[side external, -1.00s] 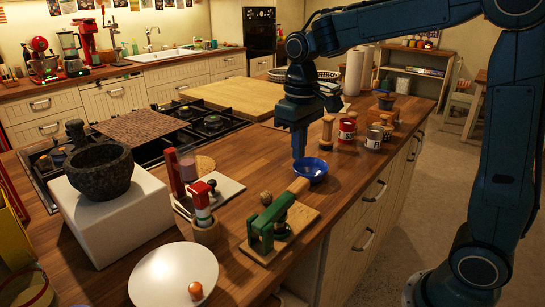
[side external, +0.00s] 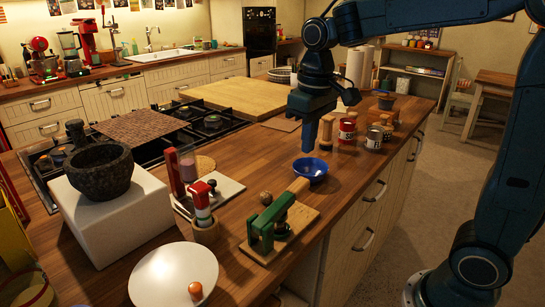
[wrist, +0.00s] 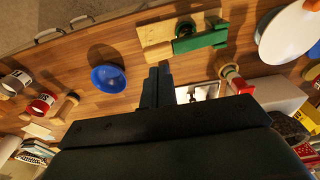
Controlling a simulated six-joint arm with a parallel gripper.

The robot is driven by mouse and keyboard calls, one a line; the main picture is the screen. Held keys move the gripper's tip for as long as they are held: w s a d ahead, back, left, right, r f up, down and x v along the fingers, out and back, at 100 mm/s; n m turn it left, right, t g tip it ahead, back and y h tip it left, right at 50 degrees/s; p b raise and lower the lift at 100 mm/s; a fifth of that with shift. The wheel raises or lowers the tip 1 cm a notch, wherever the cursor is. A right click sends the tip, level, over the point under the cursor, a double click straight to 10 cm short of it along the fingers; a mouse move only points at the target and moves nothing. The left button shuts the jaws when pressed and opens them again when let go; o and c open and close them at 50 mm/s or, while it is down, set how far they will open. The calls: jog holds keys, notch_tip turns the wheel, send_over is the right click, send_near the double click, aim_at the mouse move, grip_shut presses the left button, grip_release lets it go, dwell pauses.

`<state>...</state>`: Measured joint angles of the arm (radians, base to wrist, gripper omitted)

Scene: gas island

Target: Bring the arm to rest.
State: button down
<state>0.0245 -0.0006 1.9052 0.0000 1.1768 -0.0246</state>
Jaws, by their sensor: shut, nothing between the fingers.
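My gripper (side external: 309,147) is shut and empty. In the side view its fingertips point down, a little above and just behind the blue bowl (side external: 310,171) on the wooden island top. In the wrist view the closed fingers (wrist: 158,72) show over the counter, with the blue bowl (wrist: 107,78) to their left and the green device on its wooden board (wrist: 185,38) above them. I cannot tell the exact height of the fingertips over the counter.
Tins (side external: 373,138) and wooden-topped shakers stand right of the bowl. The green device (side external: 270,225), white plate (side external: 172,274) and mortar (side external: 100,165) on a white block stand nearer the camera. The large wooden board (side external: 240,97) lies behind. The air above the counter is mostly free.

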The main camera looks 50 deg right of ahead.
jog(key=s+t, duration=0.5)
jog(key=s, duration=1.1)
jog(key=shift+s+a+f, duration=0.35)
jog(key=shift+a+f, duration=0.05)
